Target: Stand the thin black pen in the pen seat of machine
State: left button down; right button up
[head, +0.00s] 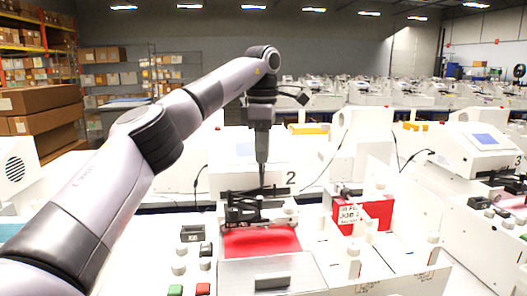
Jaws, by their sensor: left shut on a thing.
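My left arm reaches in from the left, and its gripper (262,162) points straight down over the machine marked 2 (235,178). The gripper is shut on a thin dark upright thing, which looks like the thin black pen (262,180). The pen's lower end is close above or at the dark carriage (250,207) of this machine. The pen seat is too small and dark to pick out, so I cannot tell whether the pen touches it. My right gripper is not in view.
Red material (262,241) lies on the machine's bed in front of the carriage. Green and red buttons (203,289) are at the front left. A white box with a red panel (374,214) stands to the right. Another machine, marked 3 (478,148), is farther right.

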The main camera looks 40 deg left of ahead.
aim_at(262, 173)
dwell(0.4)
pick_arm(q)
jog(key=shift+f+b, duration=1.65)
jog(key=shift+f, duration=1.2)
jog(key=shift+p, duration=0.55)
jog(key=shift+p, duration=0.5)
jog(key=shift+p, duration=0.55)
